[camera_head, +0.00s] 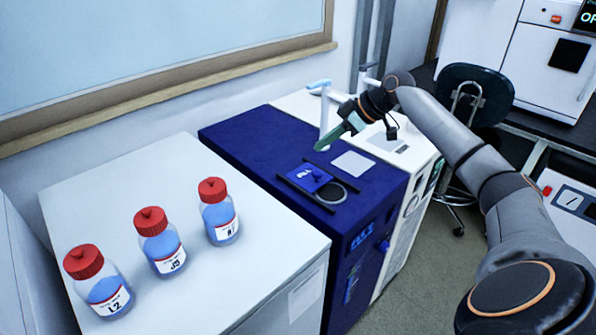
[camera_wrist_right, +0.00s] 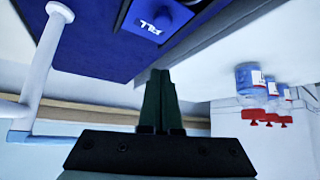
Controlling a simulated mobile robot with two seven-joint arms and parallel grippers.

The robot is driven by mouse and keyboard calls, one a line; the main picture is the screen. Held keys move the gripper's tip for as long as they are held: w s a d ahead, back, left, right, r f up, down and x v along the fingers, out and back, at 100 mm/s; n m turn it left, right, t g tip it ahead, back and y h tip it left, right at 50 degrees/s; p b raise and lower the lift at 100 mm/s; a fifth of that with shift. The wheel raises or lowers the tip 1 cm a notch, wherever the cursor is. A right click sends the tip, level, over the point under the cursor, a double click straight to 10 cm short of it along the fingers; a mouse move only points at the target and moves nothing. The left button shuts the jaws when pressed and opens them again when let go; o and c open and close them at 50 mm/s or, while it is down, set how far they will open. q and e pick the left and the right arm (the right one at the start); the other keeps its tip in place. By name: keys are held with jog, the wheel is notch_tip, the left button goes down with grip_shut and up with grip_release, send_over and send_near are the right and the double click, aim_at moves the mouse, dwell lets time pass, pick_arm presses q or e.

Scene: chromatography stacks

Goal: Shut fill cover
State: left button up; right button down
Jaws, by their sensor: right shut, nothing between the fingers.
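The fill cover (camera_head: 309,177) is a small blue sliding plate with a round knob, set between two dark rails on top of the dark blue machine (camera_head: 250,150). A round grey-rimmed opening (camera_head: 333,194) shows beside it, partly uncovered at the right. The cover, marked FILL, also shows at the top of the right wrist view (camera_wrist_right: 157,18). My right gripper (camera_head: 322,149) is above the machine, behind the cover and apart from it. Its green fingers (camera_wrist_right: 160,75) are together with nothing between them. My left gripper is not in view.
Three red-capped bottles of blue liquid, one of them at the centre (camera_head: 160,243), stand on the white cabinet (camera_head: 240,285) at left. A white post with a blue top (camera_head: 323,105) stands close to my right gripper. A white machine (camera_head: 405,150) adjoins at right.

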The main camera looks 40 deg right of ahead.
jog(key=shift+w, duration=0.15)
jog(key=shift+w+f, duration=0.15)
jog(key=shift+f, duration=0.05)
send_over(310, 179)
jog(key=w+a, duration=0.2)
jog(key=f, duration=0.6)
jog(key=shift+w+d+f+p, duration=0.15)
jog(key=shift+w+f+p, duration=0.05)
jog(key=shift+p, duration=0.1)
jog(key=shift+s+d+f, duration=0.2)
jog(key=shift+s+d, duration=0.25)
jog(key=shift+s, duration=0.2)
jog(key=shift+s+d+f, duration=0.2)
jog(key=shift+s+d, duration=0.2)
jog(key=shift+s, duration=0.2)
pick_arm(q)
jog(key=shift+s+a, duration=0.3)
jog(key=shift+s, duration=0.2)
pick_arm(e)
jog(key=shift+s+d, duration=0.2)
jog(key=shift+s, duration=0.15)
jog(key=shift+f, duration=0.1)
